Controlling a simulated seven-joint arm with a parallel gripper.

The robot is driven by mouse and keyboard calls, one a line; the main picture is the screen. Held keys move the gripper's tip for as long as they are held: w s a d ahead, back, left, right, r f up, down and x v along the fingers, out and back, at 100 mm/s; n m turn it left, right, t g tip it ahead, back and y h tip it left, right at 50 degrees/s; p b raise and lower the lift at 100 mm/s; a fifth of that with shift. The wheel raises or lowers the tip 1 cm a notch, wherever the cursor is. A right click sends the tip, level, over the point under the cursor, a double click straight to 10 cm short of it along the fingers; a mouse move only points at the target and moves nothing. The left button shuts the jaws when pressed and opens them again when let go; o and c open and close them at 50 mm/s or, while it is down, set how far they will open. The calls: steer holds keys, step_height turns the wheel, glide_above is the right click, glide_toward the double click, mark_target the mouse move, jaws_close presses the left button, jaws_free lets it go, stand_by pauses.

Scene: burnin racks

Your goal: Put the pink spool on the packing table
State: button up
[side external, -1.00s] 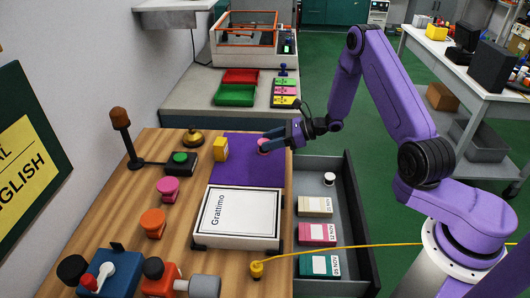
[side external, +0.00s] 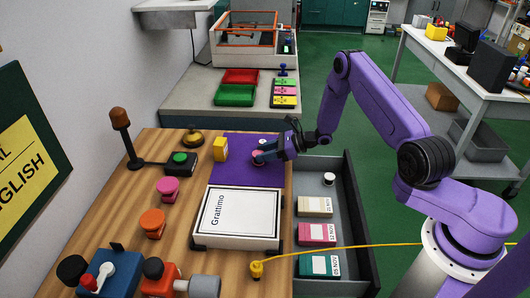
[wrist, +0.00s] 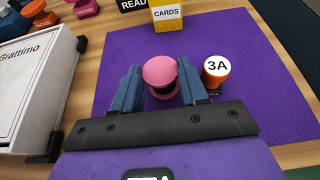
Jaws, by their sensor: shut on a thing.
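My gripper (side external: 258,156) is shut on a pink spool (wrist: 160,72) with a dark middle, over the purple mat (side external: 240,176). The spool stands between the blue fingers in the wrist view, and its pink top (side external: 257,154) shows in the side view. I cannot tell whether its base touches the mat. Beside the right finger stands an orange spool (wrist: 216,70) with a white top marked 3A. Another pink piece (side external: 168,188) stands on the wooden table at the left. No table in view is labelled as the packing table.
A yellow cards box (side external: 221,148) stands at the mat's back left. A white Grattimo box (side external: 238,218) lies in front of the mat. An open drawer (side external: 350,190) holds several boxes at the right. A white-topped table (side external: 450,62) stands at the back right.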

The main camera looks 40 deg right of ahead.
steer(key=shift+f, duration=0.15)
steer(key=o, duration=1)
steer(key=shift+o, duration=0.2)
